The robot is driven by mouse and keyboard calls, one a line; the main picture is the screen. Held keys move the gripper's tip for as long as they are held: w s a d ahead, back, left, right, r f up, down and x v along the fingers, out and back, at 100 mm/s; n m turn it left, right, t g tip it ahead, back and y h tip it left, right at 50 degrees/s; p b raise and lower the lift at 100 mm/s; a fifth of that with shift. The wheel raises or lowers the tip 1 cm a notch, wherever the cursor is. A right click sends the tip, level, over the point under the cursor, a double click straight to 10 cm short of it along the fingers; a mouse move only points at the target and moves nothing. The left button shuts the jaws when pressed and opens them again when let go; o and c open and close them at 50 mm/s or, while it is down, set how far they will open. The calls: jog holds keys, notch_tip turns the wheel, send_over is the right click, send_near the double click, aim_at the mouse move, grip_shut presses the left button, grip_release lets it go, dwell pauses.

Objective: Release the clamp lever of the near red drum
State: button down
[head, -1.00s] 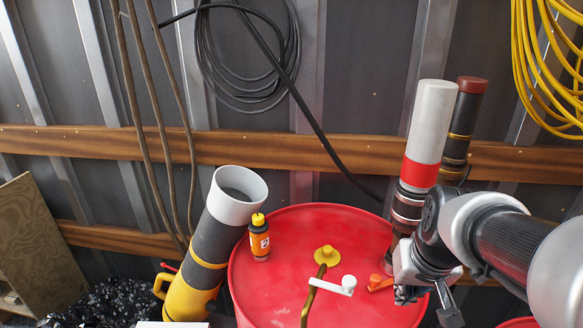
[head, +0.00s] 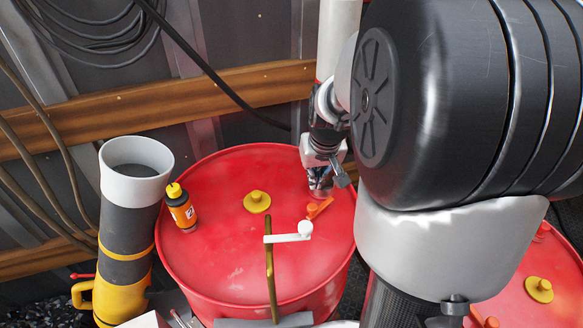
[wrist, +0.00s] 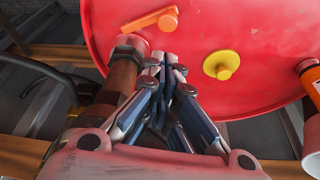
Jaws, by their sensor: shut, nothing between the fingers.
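A red drum (head: 222,262) stands in the middle of the head view, and its top also fills much of the wrist view (wrist: 250,25). A small orange lever (head: 322,207) lies on its top near the right rim; it also shows in the wrist view (wrist: 150,18). My gripper (head: 320,187) is over the drum's right rim, close behind the lever. In the wrist view my gripper (wrist: 165,62) has its fingers together and empty, pointing toward the lever. Whether they touch it I cannot tell. A second red drum (head: 500,302) is partly hidden behind my arm at lower right.
A yellow cap (head: 257,201) and an orange bottle (head: 181,208) are on the middle drum. A white-handled crank on a brown rod (head: 270,265) rises in front. A grey and yellow tube (head: 127,230) stands left. A wooden rail (head: 110,115) runs along the wall.

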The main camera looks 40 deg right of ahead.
jog(key=b, duration=0.3)
send_over(321, 204)
jog(key=w+a, duration=0.2)
jog(key=a, duration=0.1)
jog(key=f, duration=0.8)
jog(key=shift+s+f, duration=0.2)
jog(key=shift+f, duration=0.2)
